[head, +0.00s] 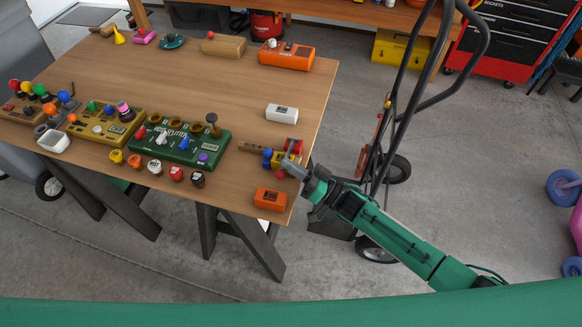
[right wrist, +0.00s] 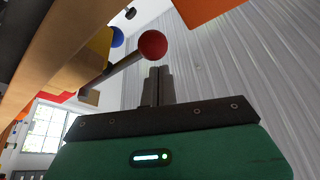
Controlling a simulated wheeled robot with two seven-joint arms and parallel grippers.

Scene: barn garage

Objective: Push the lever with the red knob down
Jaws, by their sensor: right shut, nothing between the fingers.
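The lever's red knob (head: 281,174) is at the right edge of the wooden table, beside a yellow and blue fixture (head: 279,160). In the right wrist view the red knob (right wrist: 153,44) is a ball on the end of a grey rod (right wrist: 125,64) that sticks out from the fixture. My right gripper (head: 291,167) comes in from the right, its fingers shut and empty, close beside the knob. In the right wrist view the shut fingertips (right wrist: 159,70) are just below the knob in the picture; I cannot tell if they touch. My left gripper is not in view.
A green panel (head: 215,143) and a yellow panel (head: 90,128) with knobs stand left of the fixture. An orange box (head: 271,199) lies at the near table corner, a white box (head: 282,113) farther back. A black hand truck (head: 385,150) stands right of the table.

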